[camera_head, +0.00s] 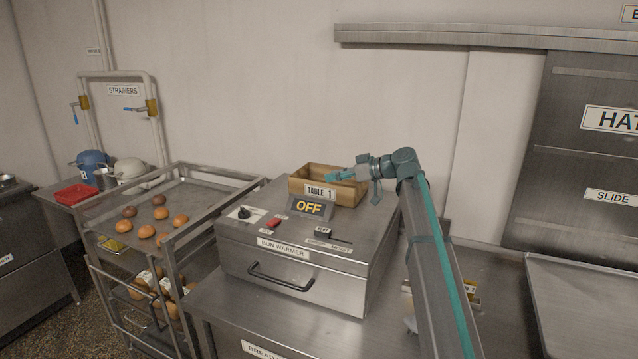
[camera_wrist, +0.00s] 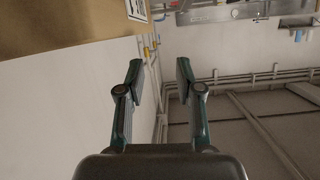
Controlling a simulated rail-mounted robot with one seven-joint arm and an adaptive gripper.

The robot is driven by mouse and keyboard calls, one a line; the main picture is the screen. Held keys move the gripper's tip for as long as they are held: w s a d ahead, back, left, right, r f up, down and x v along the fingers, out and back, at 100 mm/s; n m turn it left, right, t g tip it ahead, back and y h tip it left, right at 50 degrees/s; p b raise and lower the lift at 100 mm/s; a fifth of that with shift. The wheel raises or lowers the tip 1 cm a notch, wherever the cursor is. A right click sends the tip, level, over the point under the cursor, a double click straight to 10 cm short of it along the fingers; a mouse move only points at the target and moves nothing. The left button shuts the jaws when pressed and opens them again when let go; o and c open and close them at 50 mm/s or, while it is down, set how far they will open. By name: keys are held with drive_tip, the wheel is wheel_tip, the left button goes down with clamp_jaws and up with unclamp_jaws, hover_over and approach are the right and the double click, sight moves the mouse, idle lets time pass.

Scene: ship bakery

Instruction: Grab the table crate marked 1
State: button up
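The wooden crate (camera_head: 348,195) labelled TABLE 1 sits upright on top of the bun warmer, behind its OFF sign. My gripper (camera_head: 340,175) is at the crate's right part, apparently over or just behind its rim; the exact gap cannot be told. In the wrist view my gripper (camera_wrist: 159,75) has its two fingers apart with nothing between them. A tan wooden surface (camera_wrist: 60,25) with part of a white label fills the upper left there, outside the fingers; it looks like the crate.
The steel bun warmer (camera_head: 295,245) has a knob, red switch and front handle. The OFF sign (camera_head: 309,208) stands close before the crate. A rack (camera_head: 180,195) with buns is to the left. The wall is close behind; the hatch (camera_head: 590,130) is at right.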

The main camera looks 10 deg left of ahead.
drive_tip(key=w+d+n, duration=0.1)
drive_tip(key=d, duration=0.6)
drive_tip(key=shift+h, duration=0.4)
drive_tip(key=p+x, duration=0.1)
drive_tip(key=x, duration=0.1)
drive_tip(key=p+x, duration=0.1)
drive_tip(key=x, duration=0.2)
drive_tip(key=shift+a+r, duration=0.15)
drive_tip(key=shift+a, duration=0.15)
drive_tip(key=p+x, duration=0.3)
drive_tip(key=x, duration=0.2)
drive_tip(key=shift+s, duration=0.2)
drive_tip(key=shift+a+f, duration=0.15)
drive_tip(key=shift+f, duration=0.1)
clamp_jaws()
